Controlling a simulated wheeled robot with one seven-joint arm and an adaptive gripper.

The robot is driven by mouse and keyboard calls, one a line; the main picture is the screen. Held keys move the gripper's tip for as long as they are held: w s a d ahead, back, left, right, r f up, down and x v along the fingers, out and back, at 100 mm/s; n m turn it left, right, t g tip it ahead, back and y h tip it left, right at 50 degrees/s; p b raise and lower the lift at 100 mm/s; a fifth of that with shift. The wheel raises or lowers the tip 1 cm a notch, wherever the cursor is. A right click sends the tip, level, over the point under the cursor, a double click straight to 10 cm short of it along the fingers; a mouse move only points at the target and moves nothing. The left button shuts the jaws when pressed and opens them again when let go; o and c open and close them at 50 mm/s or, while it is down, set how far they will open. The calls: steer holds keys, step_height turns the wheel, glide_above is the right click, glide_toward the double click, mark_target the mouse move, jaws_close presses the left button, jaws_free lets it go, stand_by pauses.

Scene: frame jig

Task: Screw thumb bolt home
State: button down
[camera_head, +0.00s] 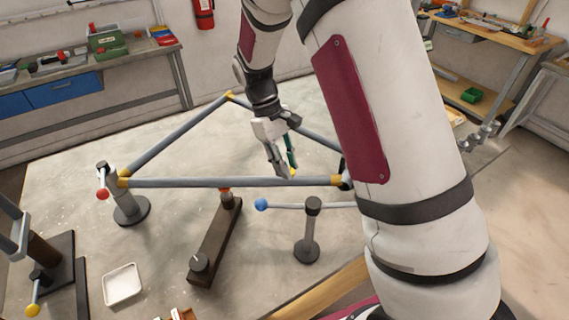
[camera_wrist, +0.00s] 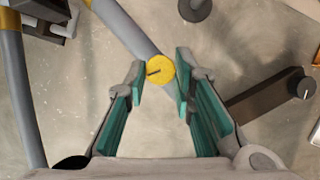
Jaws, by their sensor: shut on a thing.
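My gripper (camera_head: 283,170) points down inside the triangle of the grey tube frame (camera_head: 230,183), just behind its front tube. In the wrist view, my gripper (camera_wrist: 161,76) has its two green-padded fingers on either side of a round yellow head with a dark line across it, which I take to be the thumb bolt (camera_wrist: 161,71). The fingers are shut on it. A bit of yellow shows at the fingertips in the head view. A grey tube (camera_wrist: 128,25) passes behind the head in the wrist view. The bolt's shank and any hole are hidden.
Yellow joints sit at the frame's corners, one at the back (camera_head: 229,96). A red-tipped clamp (camera_head: 103,192) stands at left. A dark bar (camera_head: 215,245) and a blue-knobbed lever (camera_head: 261,205) are in front. A white tray (camera_head: 122,286) lies front left. My arm covers the right.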

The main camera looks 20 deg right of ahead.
steer(key=m, duration=0.2)
steer(key=m+y, duration=0.1)
steer(key=m, duration=0.1)
steer(key=shift+w+d+m+y+b, duration=0.1)
steer(key=shift+d+m+y+b, duration=0.1)
steer(key=shift+m+y+b, duration=0.15)
steer(key=m+y, duration=0.1)
steer(key=m, duration=0.1)
steer(key=m+y, duration=0.1)
steer(key=m, duration=0.2)
steer(key=shift+d+m, duration=0.2)
steer(key=shift+m, duration=0.05)
steer(key=m, duration=0.2)
steer(key=m+y, duration=0.1)
steer(key=m, duration=0.1)
steer(key=shift+d+r+m+t+y, duration=0.1)
steer(key=shift+d+m+t+y, duration=0.05)
steer(key=shift+m+t+y, duration=0.2)
steer(key=m, duration=0.1)
steer(key=m+t+p, duration=0.1)
steer(key=m, duration=0.1)
steer(key=m+y, duration=0.1)
steer(key=m, duration=0.1)
steer(key=shift+s+d+t, duration=0.1)
steer(key=shift+s+t, duration=0.15)
steer(key=shift+t, duration=0.1)
steer(key=shift+p, duration=0.3)
steer(key=c, duration=1.3)
jaws_free()
steer(key=shift+c, duration=0.2)
